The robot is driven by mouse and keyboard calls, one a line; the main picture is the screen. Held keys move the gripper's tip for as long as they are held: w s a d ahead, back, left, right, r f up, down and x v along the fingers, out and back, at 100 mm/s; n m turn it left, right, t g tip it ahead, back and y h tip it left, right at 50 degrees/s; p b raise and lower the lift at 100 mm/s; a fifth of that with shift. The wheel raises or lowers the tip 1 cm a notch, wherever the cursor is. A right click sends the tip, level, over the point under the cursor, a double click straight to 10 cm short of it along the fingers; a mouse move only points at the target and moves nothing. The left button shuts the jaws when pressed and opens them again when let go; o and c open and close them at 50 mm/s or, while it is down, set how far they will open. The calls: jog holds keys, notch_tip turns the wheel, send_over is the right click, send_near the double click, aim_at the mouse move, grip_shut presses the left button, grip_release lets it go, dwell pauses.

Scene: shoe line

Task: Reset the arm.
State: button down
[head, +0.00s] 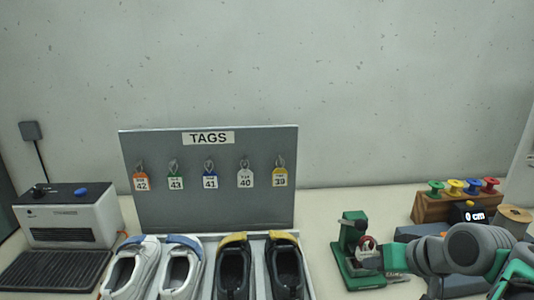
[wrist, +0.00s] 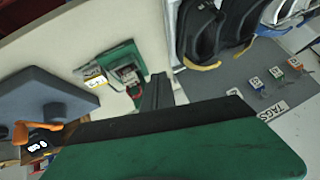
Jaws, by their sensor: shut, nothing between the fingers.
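My gripper (wrist: 158,92) shows in the wrist view as dark fingers pressed together, with nothing between them. Its wide green and black body fills the lower part of that view. The fingers are above the pale bench, beside a green device (wrist: 122,66) with a white and yellow label near it. In the head view my grey and green arm reaches in from the lower right. It is to the right of the green device (head: 352,252), and I cannot make out the fingertips there.
A grey TAGS board (head: 210,212) with several hanging tags stands behind white shoes (head: 130,270) and black shoes (head: 234,268). A white and black machine (head: 72,222) is at left.

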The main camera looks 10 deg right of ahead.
jog(key=s+a+f+n+g+h+p, duration=0.1)
jog(key=a+f, duration=0.3)
jog(key=a, duration=0.4)
jog(key=s+a+f+n+g+h+p, duration=0.1)
jog(key=a+f+g, duration=0.3)
jog(key=a, duration=0.5)
jog(key=shift+s+f+p, duration=0.35)
jog(key=shift+s+f, duration=0.2)
jog(key=shift+s, duration=0.35)
